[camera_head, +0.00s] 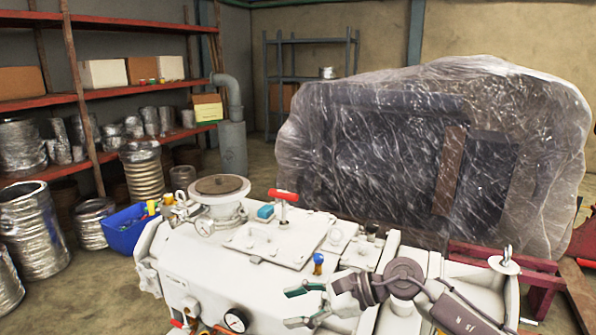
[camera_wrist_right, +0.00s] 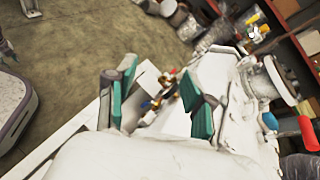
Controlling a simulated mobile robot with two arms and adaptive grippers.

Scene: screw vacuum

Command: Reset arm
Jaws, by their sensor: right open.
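My right gripper (camera_head: 298,307) is in front of the white vacuum machine (camera_head: 185,255) in the head view, low and right of centre. Its two teal-padded fingers are apart with nothing between them. In the right wrist view the open fingers (camera_wrist_right: 160,98) show with the floor and the machine's side beyond them. The arm reaches in from the right, over the machine's right part. My left gripper is not seen in the head view.
The machine carries a red-handled valve (camera_head: 283,195), a blue-topped fitting (camera_head: 318,262) and a pressure gauge (camera_head: 235,320). A blue bin (camera_head: 125,238) stands at its left. A plastic-wrapped load (camera_head: 400,150) stands behind. Red shelves (camera_head: 110,88) line the left.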

